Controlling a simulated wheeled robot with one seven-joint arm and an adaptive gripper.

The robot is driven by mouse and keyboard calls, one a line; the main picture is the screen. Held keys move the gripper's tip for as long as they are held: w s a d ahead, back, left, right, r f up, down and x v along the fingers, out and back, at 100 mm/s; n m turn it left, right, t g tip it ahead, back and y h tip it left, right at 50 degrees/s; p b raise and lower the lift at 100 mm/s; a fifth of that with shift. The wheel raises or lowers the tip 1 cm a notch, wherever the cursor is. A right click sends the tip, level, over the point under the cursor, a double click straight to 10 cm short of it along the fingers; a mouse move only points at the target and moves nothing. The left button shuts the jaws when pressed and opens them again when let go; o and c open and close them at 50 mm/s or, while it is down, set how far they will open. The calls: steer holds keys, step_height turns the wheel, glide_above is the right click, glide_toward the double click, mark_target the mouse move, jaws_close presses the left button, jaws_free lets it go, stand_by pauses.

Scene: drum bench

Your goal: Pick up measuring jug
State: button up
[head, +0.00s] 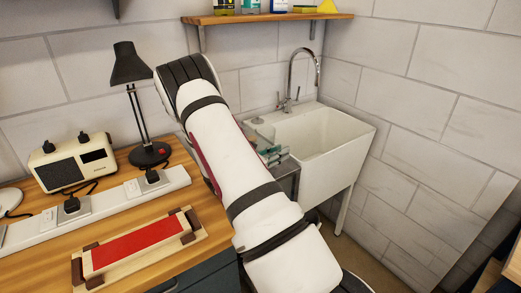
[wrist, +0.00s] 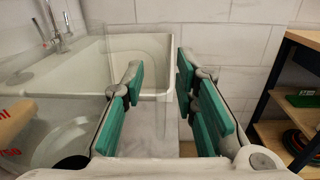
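My gripper (wrist: 160,76) is open, its two teal-padded fingers well apart in the wrist view. A clear, see-through thing with red lettering, which looks like the measuring jug (wrist: 12,93), shows close at the left edge of the wrist view. A faint clear outline also stands between the fingers; I cannot tell whether it is part of the jug. No finger is clearly pressed on anything. In the head view my gripper (head: 271,155) is beside the sink, mostly behind my arm, and a glassy shape there is too small to make out.
The white sink (head: 338,140) with a chrome tap (head: 292,80) stands at the right of the wooden bench (head: 195,245). The bench holds a black lamp (head: 150,154), a radio (head: 75,163), a power strip (head: 110,203) and a red-topped block (head: 137,243). Shelving (wrist: 298,85) stands right in the wrist view.

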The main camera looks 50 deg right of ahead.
jaws_close()
steer(key=shift+r, duration=0.15)
